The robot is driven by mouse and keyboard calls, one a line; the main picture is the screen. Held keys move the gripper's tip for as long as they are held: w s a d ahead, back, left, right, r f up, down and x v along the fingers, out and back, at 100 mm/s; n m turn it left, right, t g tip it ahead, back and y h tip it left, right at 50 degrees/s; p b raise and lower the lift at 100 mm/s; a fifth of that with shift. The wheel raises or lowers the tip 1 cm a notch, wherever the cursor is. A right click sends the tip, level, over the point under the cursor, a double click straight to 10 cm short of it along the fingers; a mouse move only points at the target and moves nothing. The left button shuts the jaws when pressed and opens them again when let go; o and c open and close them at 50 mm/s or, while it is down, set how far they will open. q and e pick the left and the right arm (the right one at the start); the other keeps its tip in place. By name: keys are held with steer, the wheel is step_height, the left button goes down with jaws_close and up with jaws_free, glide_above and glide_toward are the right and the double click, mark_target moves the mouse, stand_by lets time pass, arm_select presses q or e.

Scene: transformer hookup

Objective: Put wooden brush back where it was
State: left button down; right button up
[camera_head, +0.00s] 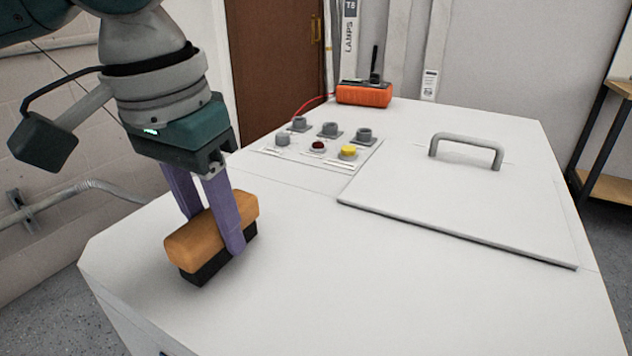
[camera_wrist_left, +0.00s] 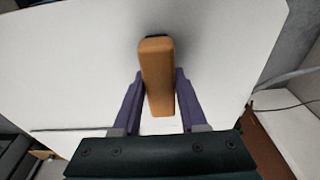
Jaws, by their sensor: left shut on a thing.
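The wooden brush (camera_head: 205,232) has an orange-brown wooden back and dark bristles facing down. It is at the left front part of the white cabinet top (camera_head: 290,290). My left gripper (camera_head: 213,230) is shut on the brush, its two purple fingers on either side of the wooden back. The bristles are at or just above the white surface; I cannot tell whether they touch. In the left wrist view the brush (camera_wrist_left: 157,75) lies lengthwise between the fingers (camera_wrist_left: 158,115). My right gripper is not in view.
A panel with grey knobs, a red button and a yellow button (camera_head: 348,152) lies behind the brush. A lid with a grey handle (camera_head: 466,148) is on the right. An orange device (camera_head: 364,94) stands at the back edge. The front surface is clear.

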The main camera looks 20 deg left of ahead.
mark_target(198, 226)
arm_select(q)
steer(key=shift+c, duration=2.2)
jaws_free()
steer(key=shift+f, duration=0.15)
step_height(198, 226, up, 12)
steer(key=s+p, duration=0.1)
steer(key=p, duration=0.3)
steer(key=shift+s, duration=0.4)
